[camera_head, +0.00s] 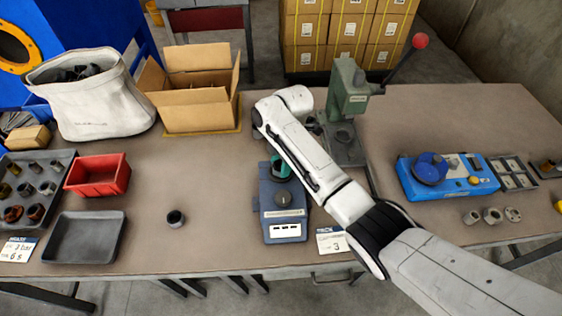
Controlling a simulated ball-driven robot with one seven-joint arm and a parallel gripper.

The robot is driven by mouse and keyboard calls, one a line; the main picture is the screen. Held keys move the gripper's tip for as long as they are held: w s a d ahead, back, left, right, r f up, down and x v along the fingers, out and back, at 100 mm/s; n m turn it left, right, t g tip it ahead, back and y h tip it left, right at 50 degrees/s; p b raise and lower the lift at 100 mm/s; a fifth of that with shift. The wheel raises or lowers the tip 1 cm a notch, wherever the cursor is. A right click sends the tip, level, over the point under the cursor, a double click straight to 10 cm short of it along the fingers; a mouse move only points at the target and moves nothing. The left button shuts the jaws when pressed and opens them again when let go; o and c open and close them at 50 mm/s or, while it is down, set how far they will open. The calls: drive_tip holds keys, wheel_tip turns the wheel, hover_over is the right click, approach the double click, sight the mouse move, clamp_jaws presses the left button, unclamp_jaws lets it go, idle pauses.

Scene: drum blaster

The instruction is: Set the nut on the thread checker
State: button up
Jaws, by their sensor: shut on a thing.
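A blue-grey device (283,226), which looks like the thread checker, stands near the table's front middle. It has a dark round knob and a white panel in front. A small teal part (280,168) shows at its back end, beside my forearm. My arm comes in from the lower right and reaches over the device's right side toward the green press. My gripper is hidden behind my own arm, so its jaws and anything in them cannot be seen. A dark ring-like piece (175,218) stands alone on the table to the left; I cannot tell whether it is a nut.
A green press (348,97) with a red-knobbed lever stands behind my arm. A blue instrument (448,177) and loose rings (492,215) lie right. A red bin (97,175), grey tray (84,238), parts tray and cardboard box (196,108) stand left. The table's left middle is mostly clear.

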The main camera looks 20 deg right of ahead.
drive_tip(key=shift+f+b, duration=0.3)
drive_tip(key=shift+f, duration=0.1)
drive_tip(key=o, duration=0.9)
drive_tip(key=shift+w+d+r+p, duration=0.1)
drive_tip(key=shift+d+r+p, duration=0.15)
drive_tip(key=shift+r+p, duration=1.2)
drive_tip(key=shift+s+d+r+p, duration=0.1)
drive_tip(key=shift+d+r+p, duration=0.45)
drive_tip(key=shift+r, duration=1.65)
drive_tip(key=shift+w+r+p, duration=0.1)
drive_tip(key=shift+r+p, duration=1.25)
drive_tip(key=shift+r, duration=0.45)
